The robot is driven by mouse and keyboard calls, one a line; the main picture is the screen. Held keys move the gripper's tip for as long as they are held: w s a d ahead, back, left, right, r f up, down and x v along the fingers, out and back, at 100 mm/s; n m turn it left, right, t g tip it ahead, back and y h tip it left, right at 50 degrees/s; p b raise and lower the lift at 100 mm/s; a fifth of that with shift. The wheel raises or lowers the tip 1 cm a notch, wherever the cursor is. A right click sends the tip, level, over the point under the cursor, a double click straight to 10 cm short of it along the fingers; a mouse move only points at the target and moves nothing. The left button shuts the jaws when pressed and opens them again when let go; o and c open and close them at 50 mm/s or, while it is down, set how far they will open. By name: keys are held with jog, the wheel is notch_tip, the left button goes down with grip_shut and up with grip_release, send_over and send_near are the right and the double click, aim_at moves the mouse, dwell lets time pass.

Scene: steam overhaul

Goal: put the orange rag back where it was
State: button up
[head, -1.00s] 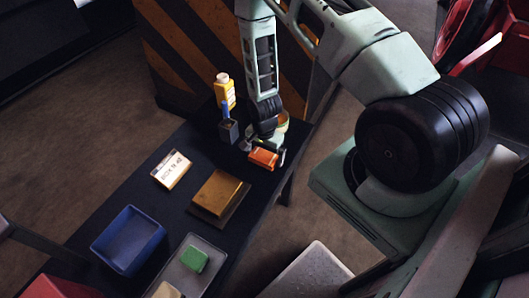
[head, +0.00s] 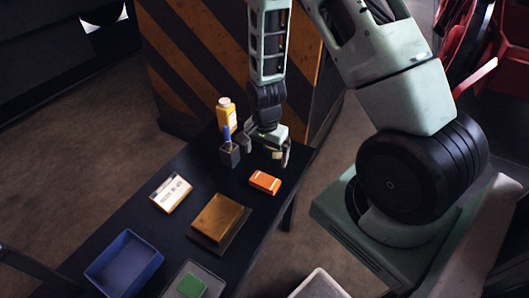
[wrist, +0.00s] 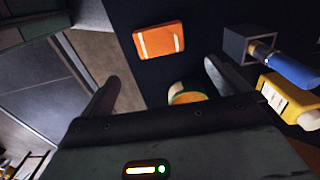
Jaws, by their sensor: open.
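The orange rag (head: 265,182), a flat folded block with pale stripes, lies on the dark table near its right edge. It also shows in the wrist view (wrist: 160,41), at the top, beyond my fingertips. My gripper (head: 268,153) is just behind the rag, toward the far end of the table, apart from it. In the wrist view its two fingers (wrist: 160,80) are spread wide with nothing held between them. A round tin with orange and green (wrist: 187,93) is partly hidden by my gripper.
A dark holder (head: 229,154) with a blue-handled tool and a yellow bottle (head: 227,115) stand close left of my gripper.

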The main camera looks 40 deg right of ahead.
jog(key=s+a+r+n+y, duration=0.1)
jog(key=s+a+r+n, duration=0.2)
jog(key=a+r+n, duration=0.9)
jog(key=s+a+r+n, duration=0.9)
jog(key=s+a+r, duration=0.2)
jog(key=s, duration=0.4)
jog(key=shift+r+n, duration=0.3)
jog(key=shift+n, duration=0.1)
jog(key=shift+d, duration=0.1)
